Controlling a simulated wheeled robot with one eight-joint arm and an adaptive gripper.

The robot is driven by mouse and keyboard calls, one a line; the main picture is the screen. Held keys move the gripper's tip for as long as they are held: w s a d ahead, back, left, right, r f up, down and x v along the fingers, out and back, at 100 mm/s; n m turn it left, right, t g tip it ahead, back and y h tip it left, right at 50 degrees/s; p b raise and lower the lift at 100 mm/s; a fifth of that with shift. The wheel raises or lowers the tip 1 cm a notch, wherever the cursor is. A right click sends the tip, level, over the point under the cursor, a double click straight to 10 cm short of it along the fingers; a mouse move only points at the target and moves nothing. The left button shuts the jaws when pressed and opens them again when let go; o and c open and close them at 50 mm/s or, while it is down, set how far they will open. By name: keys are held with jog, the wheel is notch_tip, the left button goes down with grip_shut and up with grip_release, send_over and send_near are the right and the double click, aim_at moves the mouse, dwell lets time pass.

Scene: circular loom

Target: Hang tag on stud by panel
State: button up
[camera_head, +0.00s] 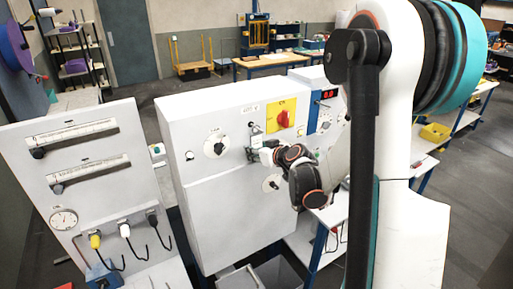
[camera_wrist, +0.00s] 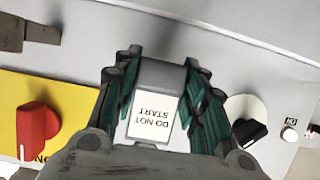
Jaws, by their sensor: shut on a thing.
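The tag (camera_wrist: 152,115) is a white label reading "DO NOT START" on a grey body, upside down in the wrist view. My gripper (camera_wrist: 162,75) is shut on it, with dark green finger pads on both sides. In the head view my gripper (camera_head: 256,153) is at the front of the large white panel (camera_head: 215,225), between the round dial and the yellow plate. A small dark round fitting (camera_head: 251,124), perhaps the stud, shows just above the gripper. I cannot tell whether the tag touches it.
A red rotary switch (camera_head: 284,118) on a yellow plate (camera_wrist: 75,105) lies close to one side of my gripper. A black knob (camera_wrist: 250,131) on a white dial (camera_head: 216,145) lies on the other side. A blue panel (camera_head: 322,112) with a display stands further right.

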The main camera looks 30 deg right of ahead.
jog(key=shift+s+r, duration=0.1)
jog(key=shift+s, duration=0.15)
jog(key=shift+s+r, duration=0.15)
jog(key=shift+s, duration=0.2)
jog(key=shift+s, duration=0.1)
jog(key=s, duration=0.5)
jog(key=shift+d+r, duration=0.1)
jog(key=shift+r, duration=0.2)
jog(key=shift+d, duration=0.1)
